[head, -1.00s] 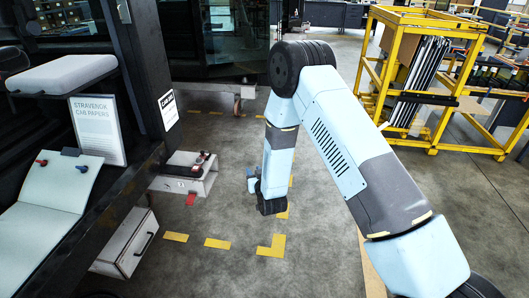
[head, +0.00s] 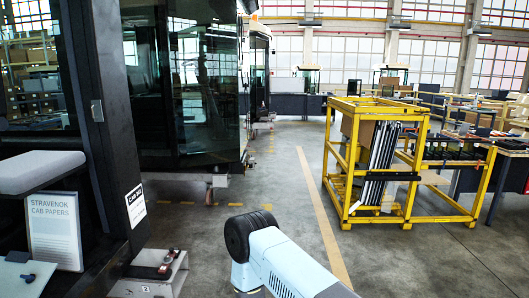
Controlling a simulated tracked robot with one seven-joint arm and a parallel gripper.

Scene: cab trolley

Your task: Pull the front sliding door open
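A dark cab with large glass panels (head: 202,85) stands left of centre in the head view. I cannot tell which panel is the front sliding door, or whether it stands open. A dark upright post (head: 115,150) is in front of it at the left, with a small grey fitting (head: 97,111) that may be a handle or latch. My arm shows only at the bottom centre, bent at its dark elbow joint. My gripper is below the picture and hidden, so its distance from the cab cannot be seen.
A grey cushion (head: 38,170) and a "Stravenok cab papers" sheet (head: 54,230) are at left. A grey step box (head: 152,275) juts out below the post. A yellow rack (head: 345,170) with upright panels stands at right. The floor between is clear.

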